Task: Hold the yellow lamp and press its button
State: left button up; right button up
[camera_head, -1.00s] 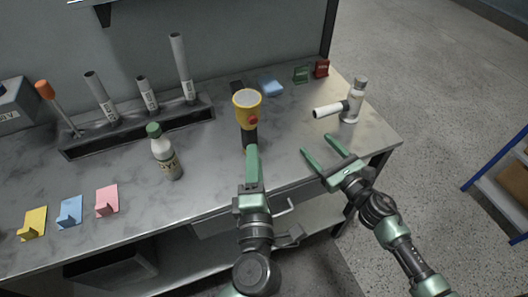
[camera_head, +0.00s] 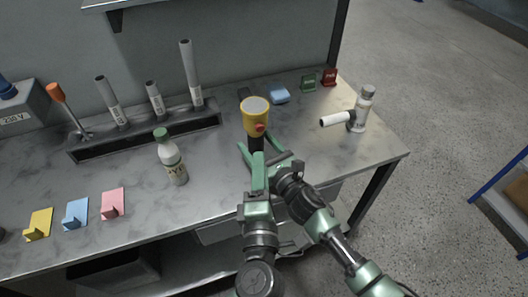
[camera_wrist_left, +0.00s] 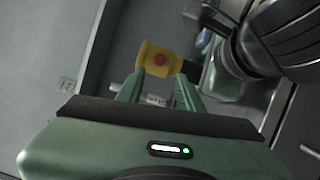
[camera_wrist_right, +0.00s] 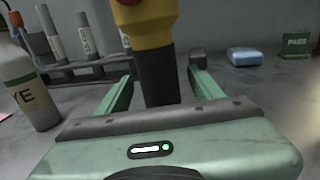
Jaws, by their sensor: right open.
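The yellow lamp (camera_head: 255,115) stands upright on the metal table, pale top up, with a black handle (camera_wrist_right: 158,78) below and a red button (camera_head: 260,127) on its near side. My right gripper (camera_head: 254,147) is open, with a finger on each side of the handle; gaps show in the right wrist view. My left gripper (camera_head: 258,160) is in front of the lamp, seen edge-on in the head view. In the left wrist view its fingers (camera_wrist_left: 158,76) are apart and empty, pointing at the yellow head and red button (camera_wrist_left: 160,59). The handle's base is partly hidden.
A green-capped bottle (camera_head: 171,160) stands left of the lamp. A rack (camera_head: 145,138) with several tubes is behind it. A white bottle (camera_head: 362,108) with a white cylinder (camera_head: 337,119) is at right. A blue block (camera_head: 279,96) is behind the lamp. Coloured holders line the front left.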

jog(key=shift+w+a, duration=0.25)
jog(key=shift+w, duration=0.15)
jog(key=shift+c, duration=0.4)
grip_shut()
pick_arm(q)
grip_shut()
jog(key=shift+r, duration=0.1)
dwell(1.0)
